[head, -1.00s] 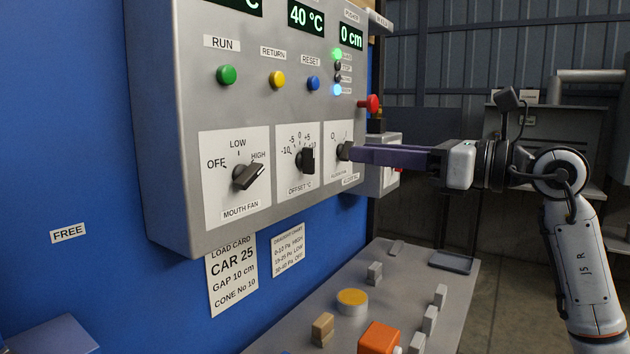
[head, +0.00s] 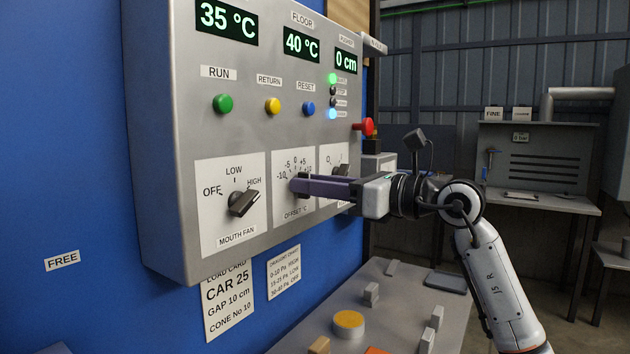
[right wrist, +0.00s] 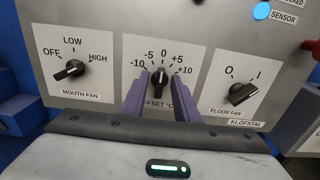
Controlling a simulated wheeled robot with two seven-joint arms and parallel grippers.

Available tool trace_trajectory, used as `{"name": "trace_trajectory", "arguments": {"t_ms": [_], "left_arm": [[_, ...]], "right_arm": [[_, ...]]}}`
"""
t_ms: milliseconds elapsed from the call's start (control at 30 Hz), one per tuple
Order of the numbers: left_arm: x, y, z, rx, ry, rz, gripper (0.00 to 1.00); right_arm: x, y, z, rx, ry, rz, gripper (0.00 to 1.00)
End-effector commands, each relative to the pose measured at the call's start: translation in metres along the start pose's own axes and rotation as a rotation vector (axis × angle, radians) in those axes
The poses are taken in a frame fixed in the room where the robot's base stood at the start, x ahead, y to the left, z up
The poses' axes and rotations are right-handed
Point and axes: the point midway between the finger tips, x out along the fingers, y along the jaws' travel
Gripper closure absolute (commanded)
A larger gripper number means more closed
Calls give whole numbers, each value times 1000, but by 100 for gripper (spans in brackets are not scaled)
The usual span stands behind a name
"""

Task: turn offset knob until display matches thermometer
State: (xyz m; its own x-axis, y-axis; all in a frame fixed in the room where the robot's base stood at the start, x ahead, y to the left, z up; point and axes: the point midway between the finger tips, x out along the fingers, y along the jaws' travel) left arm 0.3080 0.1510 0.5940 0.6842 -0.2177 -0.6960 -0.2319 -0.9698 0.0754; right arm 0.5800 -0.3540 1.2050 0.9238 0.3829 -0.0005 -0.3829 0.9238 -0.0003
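The offset knob (right wrist: 160,78) is black, on a white plate marked -10 to +10 on the grey control panel (head: 160,120). In the right wrist view, the purple fingers of my right gripper (right wrist: 162,82) stand apart, one on each side of this knob, with small gaps visible. In the head view my right gripper (head: 298,186) reaches in from the right and its fingers hide most of the knob. One display (head: 227,20) reads 35 °C and the floor display (head: 301,43) reads 40 °C. I cannot make out a thermometer. My left gripper is not in view.
The mouth fan knob (head: 243,203) is left of the offset knob, and the floor fan knob (right wrist: 242,94) is right of it. Run, return and reset buttons sit above. A red knob (head: 364,126) sticks out at the panel's right side. A grey bench (head: 390,315) stands below.

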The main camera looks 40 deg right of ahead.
Motion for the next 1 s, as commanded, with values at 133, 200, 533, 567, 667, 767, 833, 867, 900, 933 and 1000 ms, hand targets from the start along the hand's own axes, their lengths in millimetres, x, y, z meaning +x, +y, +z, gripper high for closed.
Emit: {"name": "trace_trajectory", "arguments": {"t_ms": [133, 200, 533, 567, 667, 767, 833, 867, 900, 933, 1000], "left_arm": [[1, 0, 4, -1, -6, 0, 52], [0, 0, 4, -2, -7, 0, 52], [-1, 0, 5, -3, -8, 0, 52], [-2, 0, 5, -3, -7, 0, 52], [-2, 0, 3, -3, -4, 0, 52], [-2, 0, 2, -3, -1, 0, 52], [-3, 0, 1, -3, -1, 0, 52], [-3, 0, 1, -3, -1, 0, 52], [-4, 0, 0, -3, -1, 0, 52], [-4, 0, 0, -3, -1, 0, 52], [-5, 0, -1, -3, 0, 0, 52]], "right_arm": [[0, 0, 0, 0, 0, 0, 72], [0, 0, 0, 0, 0, 0, 72], [0, 0, 0, 0, 0, -1, 100], [0, 0, 0, 1, 0, -1, 100], [0, 0, 0, 1, 0, -1, 100], [0, 0, 0, 6, 0, -1, 100], [0, 0, 0, 16, 0, -1, 100], [0, 0, 0, 23, 0, -1, 100], [0, -1, 0, 33, 0, -1, 100], [0, -1, 0, 43, 1, -1, 100], [0, -1, 0, 73, 1, -1, 100]]}}
